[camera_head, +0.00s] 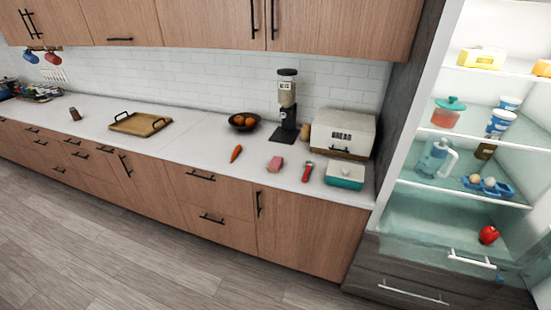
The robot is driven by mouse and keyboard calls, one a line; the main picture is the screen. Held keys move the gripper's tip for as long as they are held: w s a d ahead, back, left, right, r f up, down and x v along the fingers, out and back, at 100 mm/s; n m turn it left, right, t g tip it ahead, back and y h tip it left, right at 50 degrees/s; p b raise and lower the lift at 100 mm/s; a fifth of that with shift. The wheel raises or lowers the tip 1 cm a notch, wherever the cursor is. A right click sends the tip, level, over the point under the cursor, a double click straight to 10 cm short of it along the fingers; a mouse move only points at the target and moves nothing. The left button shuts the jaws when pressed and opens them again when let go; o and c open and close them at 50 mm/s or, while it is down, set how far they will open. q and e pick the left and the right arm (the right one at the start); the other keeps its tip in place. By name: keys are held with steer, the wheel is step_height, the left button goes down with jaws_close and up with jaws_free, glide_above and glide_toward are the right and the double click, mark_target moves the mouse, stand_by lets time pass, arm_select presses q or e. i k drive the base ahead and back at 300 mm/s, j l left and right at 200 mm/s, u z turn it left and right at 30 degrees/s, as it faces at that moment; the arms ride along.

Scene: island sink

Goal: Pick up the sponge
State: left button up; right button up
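A small pink block (275,163), which looks like the sponge, lies flat on the white countertop (190,146). It sits near the front edge, between a carrot and a red-handled tool. Nothing covers it. Neither of my grippers shows in the head view, so I cannot see their state.
Around the pink block are a carrot (236,153), a red-handled tool (307,172), a teal-and-white container (345,175), a bread box (343,133), a coffee grinder (287,105) and a fruit bowl (243,122). A wooden tray (141,124) lies left. An open fridge (460,150) stands right. The floor is clear.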

mark_target(277, 163)
steer(key=i+j+z, duration=0.2)
steer(key=i+j, duration=0.15)
steer(key=j, duration=0.25)
steer(key=i+j+z, duration=0.1)
steer(key=j, duration=0.25)
steer(key=i, duration=0.1)
